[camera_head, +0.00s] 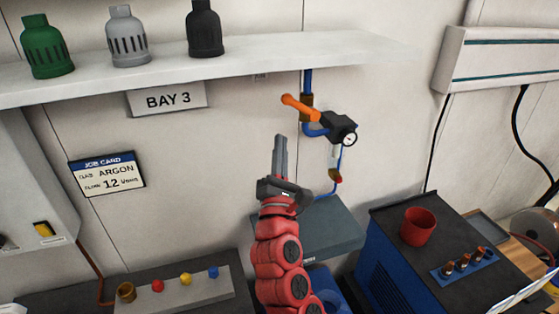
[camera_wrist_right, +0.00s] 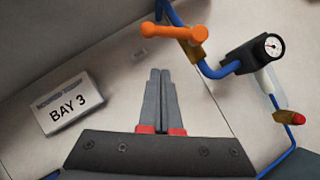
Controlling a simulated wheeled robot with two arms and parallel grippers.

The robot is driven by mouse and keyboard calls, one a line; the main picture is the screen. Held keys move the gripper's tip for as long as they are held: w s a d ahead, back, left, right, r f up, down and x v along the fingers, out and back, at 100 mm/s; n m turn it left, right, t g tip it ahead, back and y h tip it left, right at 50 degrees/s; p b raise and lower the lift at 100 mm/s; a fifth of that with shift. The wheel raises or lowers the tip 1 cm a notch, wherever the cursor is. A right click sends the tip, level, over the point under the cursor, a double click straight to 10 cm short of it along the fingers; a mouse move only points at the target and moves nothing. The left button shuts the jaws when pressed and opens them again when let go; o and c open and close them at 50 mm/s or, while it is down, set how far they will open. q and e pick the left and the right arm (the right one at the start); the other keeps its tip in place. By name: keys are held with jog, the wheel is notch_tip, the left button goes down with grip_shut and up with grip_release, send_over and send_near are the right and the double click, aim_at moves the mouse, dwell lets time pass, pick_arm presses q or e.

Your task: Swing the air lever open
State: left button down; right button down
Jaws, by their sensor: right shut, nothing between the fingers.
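The orange air lever (camera_head: 300,107) sits on a brass valve (camera_head: 306,104) on the blue air pipe, on the wall below the shelf. The lever sticks out to the left, across the pipe. In the right wrist view the lever (camera_wrist_right: 172,32) is above and slightly right of the fingertips. My right gripper (camera_head: 280,138) is shut and empty, pointing up, below and left of the lever and apart from it. Its closed fingers (camera_wrist_right: 160,72) show in the right wrist view. My left gripper is not in view.
A black regulator with a gauge (camera_head: 348,138) is right of the valve. A white shelf (camera_head: 270,58) with several caps runs above. The BAY 3 sign (camera_head: 167,99) hangs left. A blue cabinet with a red cup (camera_head: 418,226) stands at right. Open wall lies left of the gripper.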

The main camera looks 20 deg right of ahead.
aim_at(300, 106)
jog(key=w+d+r+p, duration=0.1)
jog(key=d+r+p, duration=0.1)
jog(key=r, duration=0.1)
jog(key=w+d+r+p, duration=0.1)
jog(key=shift+w+r, duration=0.2)
jog(key=shift+w, duration=0.15)
jog(key=shift+w, duration=0.1)
